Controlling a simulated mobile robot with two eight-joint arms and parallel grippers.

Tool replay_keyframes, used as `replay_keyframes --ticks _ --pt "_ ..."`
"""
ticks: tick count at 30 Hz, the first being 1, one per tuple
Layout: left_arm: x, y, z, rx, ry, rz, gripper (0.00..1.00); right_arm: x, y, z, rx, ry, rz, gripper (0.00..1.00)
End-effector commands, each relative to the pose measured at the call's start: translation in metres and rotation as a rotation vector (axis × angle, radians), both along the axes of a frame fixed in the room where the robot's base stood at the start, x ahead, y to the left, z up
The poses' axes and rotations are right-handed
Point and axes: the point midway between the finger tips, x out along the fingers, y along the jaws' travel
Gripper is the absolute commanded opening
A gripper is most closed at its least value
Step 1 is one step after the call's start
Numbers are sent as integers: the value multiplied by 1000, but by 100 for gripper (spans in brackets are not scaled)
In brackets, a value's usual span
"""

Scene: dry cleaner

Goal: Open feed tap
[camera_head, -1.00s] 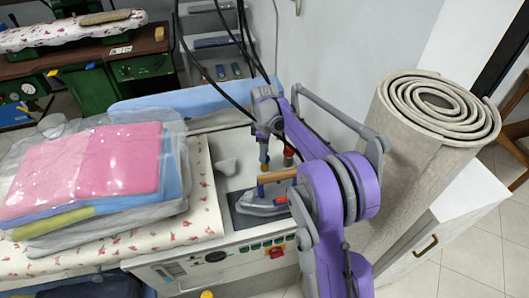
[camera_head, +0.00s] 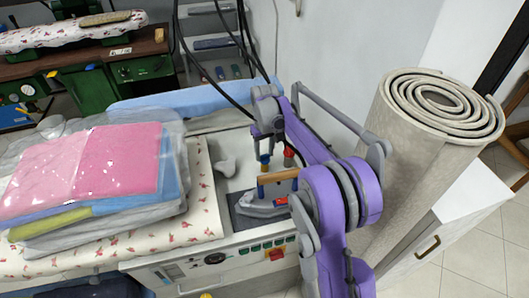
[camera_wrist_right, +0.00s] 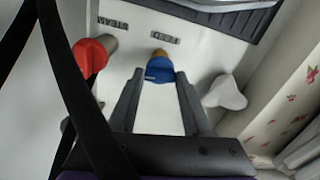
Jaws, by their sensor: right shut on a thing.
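The feed tap (camera_wrist_right: 159,70) has a blue knob on a brass stem, below a FEED label in the right wrist view. My right gripper (camera_wrist_right: 160,77) has one finger on each side of the knob and is shut on it. In the head view, this gripper (camera_head: 265,137) points down at the panel behind the iron; its fingers and the knob are small and hard to make out there. A red knob (camera_wrist_right: 90,56) by a STEAM label is to the left of the feed tap in the wrist view. My left gripper is not in view.
An iron (camera_head: 262,205) with a wooden handle rests in front of the taps. Bagged folded clothes (camera_head: 100,165) lie on the board at left. A white knob-like piece (camera_wrist_right: 224,93) is right of the feed tap. A rolled carpet (camera_head: 420,150) stands at right. Dark cables hang nearby.

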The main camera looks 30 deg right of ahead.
Motion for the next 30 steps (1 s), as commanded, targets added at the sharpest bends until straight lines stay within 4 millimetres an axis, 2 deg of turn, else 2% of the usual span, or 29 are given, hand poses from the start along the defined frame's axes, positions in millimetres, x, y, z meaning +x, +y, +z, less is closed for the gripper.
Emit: replay_keyframes --ticks 12,28,29,30 --pt "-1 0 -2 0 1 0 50 0 0 0 -1 0 -175 0" --pt "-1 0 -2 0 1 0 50 0 0 0 0 0 -197 0" --pt "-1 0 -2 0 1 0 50 0 0 0 0 0 -197 52" --pt "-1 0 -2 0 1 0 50 0 0 0 0 0 -197 60"
